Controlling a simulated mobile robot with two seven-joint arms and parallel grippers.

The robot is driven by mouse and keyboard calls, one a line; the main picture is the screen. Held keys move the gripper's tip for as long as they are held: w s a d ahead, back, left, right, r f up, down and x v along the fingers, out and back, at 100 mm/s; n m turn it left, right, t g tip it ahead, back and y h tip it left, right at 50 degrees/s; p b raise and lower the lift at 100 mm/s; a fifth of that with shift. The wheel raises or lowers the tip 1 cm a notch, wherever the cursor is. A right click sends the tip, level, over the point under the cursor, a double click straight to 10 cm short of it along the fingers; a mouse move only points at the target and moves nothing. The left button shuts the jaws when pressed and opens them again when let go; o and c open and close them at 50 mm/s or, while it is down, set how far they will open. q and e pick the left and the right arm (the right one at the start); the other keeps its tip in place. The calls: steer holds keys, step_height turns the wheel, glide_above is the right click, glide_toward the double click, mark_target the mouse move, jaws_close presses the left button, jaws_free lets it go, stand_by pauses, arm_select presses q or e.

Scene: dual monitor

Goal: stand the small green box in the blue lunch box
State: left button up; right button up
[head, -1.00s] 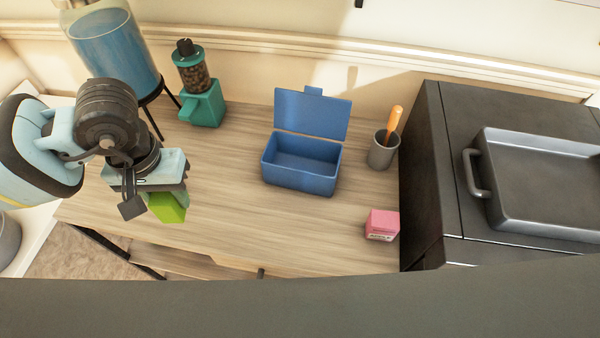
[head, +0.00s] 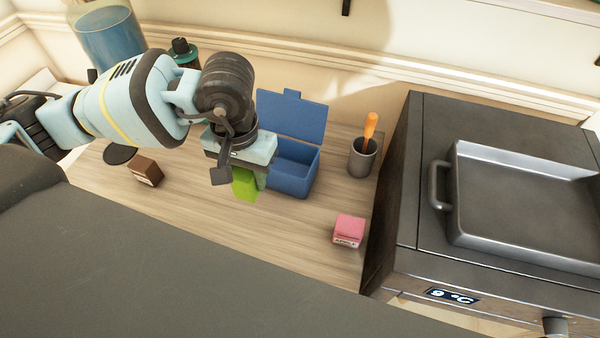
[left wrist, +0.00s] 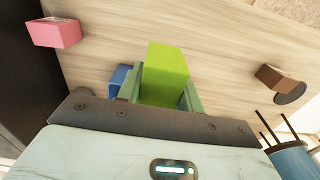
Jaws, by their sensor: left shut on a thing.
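The small green box (head: 244,184) is held in my left gripper (head: 243,172), above the wooden table and just left of the lunch box in the head view. It also shows between the fingers in the left wrist view (left wrist: 166,74). The blue lunch box (head: 293,177) stands on the table with its lid raised at the back. My gripper and arm hide its left part. A small piece of blue shows beside the fingers in the left wrist view (left wrist: 119,78). My right gripper is not in view.
A pink box (head: 348,231) lies to the front right, and a grey cup (head: 362,158) with an orange-handled tool stands right of the lunch box. A brown box (head: 146,170) is at the left. A dark oven with a tray (head: 520,200) bounds the table at right.

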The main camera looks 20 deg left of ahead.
arm_select(q)
steer(key=w+a+r+n, duration=0.2)
steer(key=w+a+n, duration=0.1)
steer(key=w+n, duration=0.9)
steer(key=n, duration=0.1)
glide_toward(280, 164)
steer(key=shift+s+a+f, duration=0.5)
steer(key=shift+s+a, duration=0.1)
steer(key=shift+a, duration=0.1)
steer(key=shift+s+a+f, duration=0.5)
steer(key=shift+s+a, duration=0.05)
steer(key=shift+a, duration=0.15)
steer(key=shift+f, duration=0.45)
steer(key=shift+f+b, duration=0.2)
steer(key=shift+b, duration=0.1)
steer(key=o, duration=0.7)
steer(key=shift+o, duration=0.2)
steer(key=shift+r, duration=0.1)
